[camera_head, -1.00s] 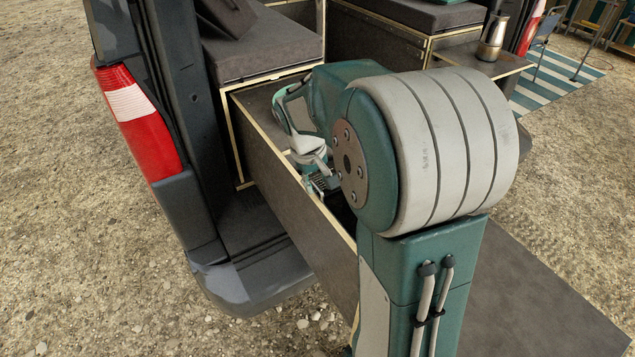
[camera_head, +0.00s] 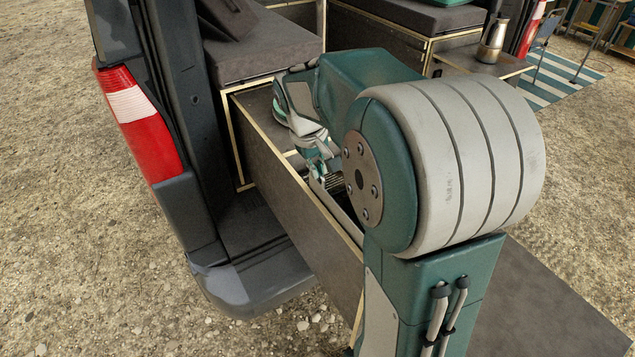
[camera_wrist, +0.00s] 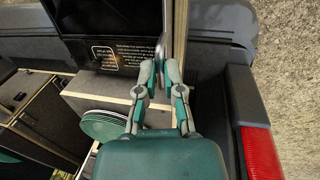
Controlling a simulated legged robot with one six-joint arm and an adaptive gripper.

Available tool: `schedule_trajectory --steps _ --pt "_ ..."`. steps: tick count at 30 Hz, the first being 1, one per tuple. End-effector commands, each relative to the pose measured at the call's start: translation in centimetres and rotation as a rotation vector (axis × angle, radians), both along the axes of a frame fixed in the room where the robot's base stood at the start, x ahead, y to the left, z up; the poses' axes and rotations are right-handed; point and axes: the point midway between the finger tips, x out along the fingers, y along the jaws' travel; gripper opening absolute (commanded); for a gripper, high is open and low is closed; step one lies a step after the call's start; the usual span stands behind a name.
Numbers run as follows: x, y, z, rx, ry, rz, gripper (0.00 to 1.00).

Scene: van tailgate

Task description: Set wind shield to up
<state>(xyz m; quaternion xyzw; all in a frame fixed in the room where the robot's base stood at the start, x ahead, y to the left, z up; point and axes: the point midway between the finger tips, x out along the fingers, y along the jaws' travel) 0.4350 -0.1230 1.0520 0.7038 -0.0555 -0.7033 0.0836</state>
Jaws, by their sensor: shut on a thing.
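My gripper (camera_wrist: 160,72) is at the top middle of the wrist view, its two fingers on either side of a thin silvery plate (camera_wrist: 161,50) seen nearly edge-on. This plate looks like the wind shield, and the gripper is shut on it. A black panel (camera_wrist: 115,57) with white printed text lies just left of the fingertips. In the head view my gripper (camera_head: 320,155) reaches down into the open drawer, partly hidden by my arm. A light strip (camera_head: 322,190) shows below the fingers; its exact shape is hidden.
The wood-edged drawer front (camera_head: 285,190) runs beside the gripper. The van's dark bumper (camera_head: 250,285) and red tail light (camera_head: 140,120) stand left.

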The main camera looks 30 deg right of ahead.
Motion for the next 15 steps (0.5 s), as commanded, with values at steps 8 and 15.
schedule_trajectory --steps 8,15 --pt "0.1 0.0 6.5 0.0 -0.006 -0.001 0.0" --pt "0.0 0.0 7.3 0.001 -0.002 0.0 0.46"
